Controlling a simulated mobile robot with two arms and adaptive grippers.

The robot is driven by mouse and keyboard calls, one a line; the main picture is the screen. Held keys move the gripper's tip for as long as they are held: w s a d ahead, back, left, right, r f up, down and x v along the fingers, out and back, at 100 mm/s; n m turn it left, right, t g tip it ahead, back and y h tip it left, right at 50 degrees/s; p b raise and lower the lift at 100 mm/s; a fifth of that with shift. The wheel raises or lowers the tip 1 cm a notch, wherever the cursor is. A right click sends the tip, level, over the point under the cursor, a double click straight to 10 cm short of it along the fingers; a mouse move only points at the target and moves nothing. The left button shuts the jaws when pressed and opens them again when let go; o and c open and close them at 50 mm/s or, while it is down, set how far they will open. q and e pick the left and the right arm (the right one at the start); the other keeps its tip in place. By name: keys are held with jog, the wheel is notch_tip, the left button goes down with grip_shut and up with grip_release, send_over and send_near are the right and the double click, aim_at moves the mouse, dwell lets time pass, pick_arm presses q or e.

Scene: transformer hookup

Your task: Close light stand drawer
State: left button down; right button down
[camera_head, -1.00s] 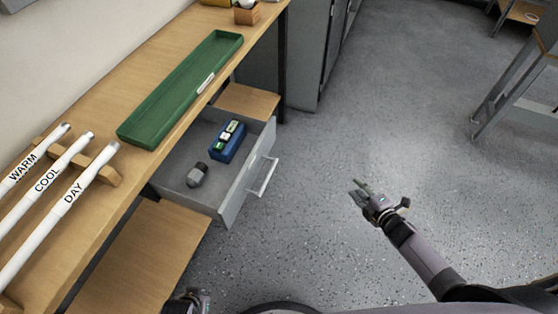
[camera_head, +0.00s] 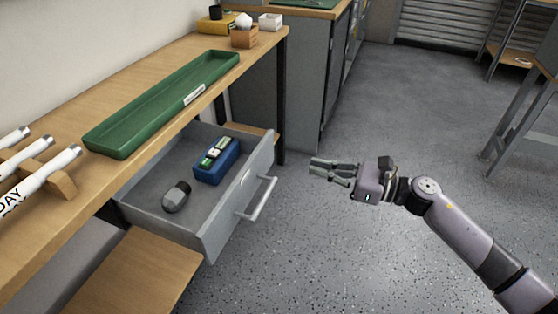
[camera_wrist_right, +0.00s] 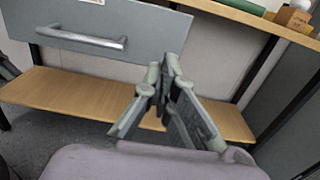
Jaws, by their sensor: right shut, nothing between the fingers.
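The grey light stand drawer (camera_head: 205,238) is pulled well out from under the wooden bench in the head view. Its bar handle (camera_head: 258,199) is on the front panel, facing right. A blue box (camera_head: 216,168) with small items on it and a dark grey bulb-like object (camera_head: 176,197) lie inside. My right gripper (camera_head: 322,168) is shut and empty, to the right of the drawer front and apart from the handle. In the right wrist view, the drawer front (camera_wrist_right: 150,33) and its handle (camera_wrist_right: 82,38) show beyond the right gripper's fingers (camera_wrist_right: 170,72). My left gripper does not show clearly.
A green tray (camera_head: 112,140) and white tubes on a wooden rack (camera_head: 62,184) lie on the bench top. Small boxes (camera_head: 244,38) stand at its far end. A grey cabinet (camera_head: 290,90) stands behind. The floor to the right is open.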

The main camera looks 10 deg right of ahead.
send_near(236, 148)
jog(key=shift+v, duration=0.95)
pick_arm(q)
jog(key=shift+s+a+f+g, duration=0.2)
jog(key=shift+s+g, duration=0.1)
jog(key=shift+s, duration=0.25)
pick_arm(e)
jog(key=shift+w+a+f, duration=0.1)
jog(key=shift+w+a, duration=0.2)
jog(key=shift+a, duration=0.1)
